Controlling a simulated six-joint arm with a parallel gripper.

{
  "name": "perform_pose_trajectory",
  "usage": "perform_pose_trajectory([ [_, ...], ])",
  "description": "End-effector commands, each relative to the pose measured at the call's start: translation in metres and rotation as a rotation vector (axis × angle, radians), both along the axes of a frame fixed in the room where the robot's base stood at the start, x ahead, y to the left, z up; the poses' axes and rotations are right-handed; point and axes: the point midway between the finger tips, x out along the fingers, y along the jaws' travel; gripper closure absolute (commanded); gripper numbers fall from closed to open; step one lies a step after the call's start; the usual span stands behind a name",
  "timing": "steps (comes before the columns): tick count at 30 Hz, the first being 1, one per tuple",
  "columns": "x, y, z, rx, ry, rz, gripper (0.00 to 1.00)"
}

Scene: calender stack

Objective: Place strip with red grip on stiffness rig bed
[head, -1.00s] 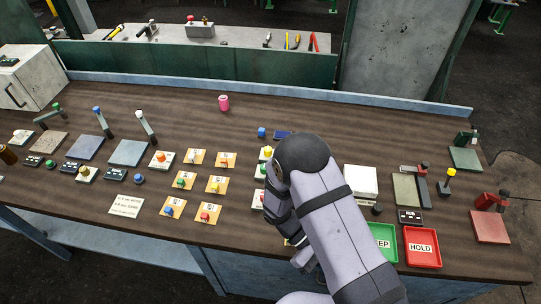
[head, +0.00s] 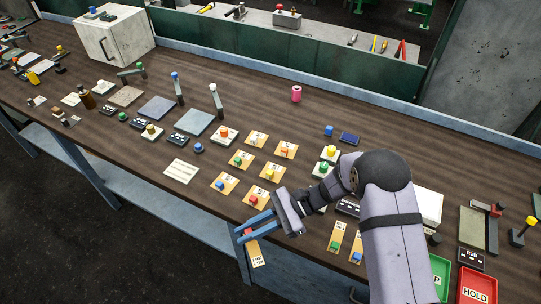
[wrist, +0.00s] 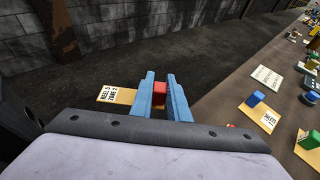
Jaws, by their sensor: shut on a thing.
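My gripper (head: 258,224) is shut on the red grip (wrist: 159,93) of a tan strip (head: 256,253). The strip hangs out past the table's front edge in the head view. In the wrist view the red grip sits between the two blue fingers, and the strip (wrist: 118,96) sticks out to the left with a white label reading "REEL 5 ZONE 2". Two grey-blue plates (head: 155,108) (head: 196,122) with upright levers and a brownish plate (head: 125,96) lie at the left-middle. I cannot tell which is the stiffness rig bed.
Several tan strips with coloured grips (head: 241,160) lie mid-table, left of my arm. A white note card (head: 181,171) lies near the front. A pink can (head: 296,94) stands at the back. Green and red trays (head: 477,287) are at the right. Bare tabletop lies behind the strips.

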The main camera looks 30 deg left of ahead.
Motion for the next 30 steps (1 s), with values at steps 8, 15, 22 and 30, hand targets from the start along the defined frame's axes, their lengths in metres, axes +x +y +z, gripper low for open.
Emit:
perform_pose_trajectory([
  [8, 0.097, 0.085, 0.04, 0.008, -0.007, -0.464, 1.0],
  [15, 0.165, 0.116, 0.08, 0.007, -0.005, -0.735, 1.0],
  [22, 0.189, 0.112, 0.082, 0.001, -0.001, -0.795, 1.0],
  [30, 0.194, 0.108, 0.079, 0.0, -0.001, -0.805, 1.0],
])
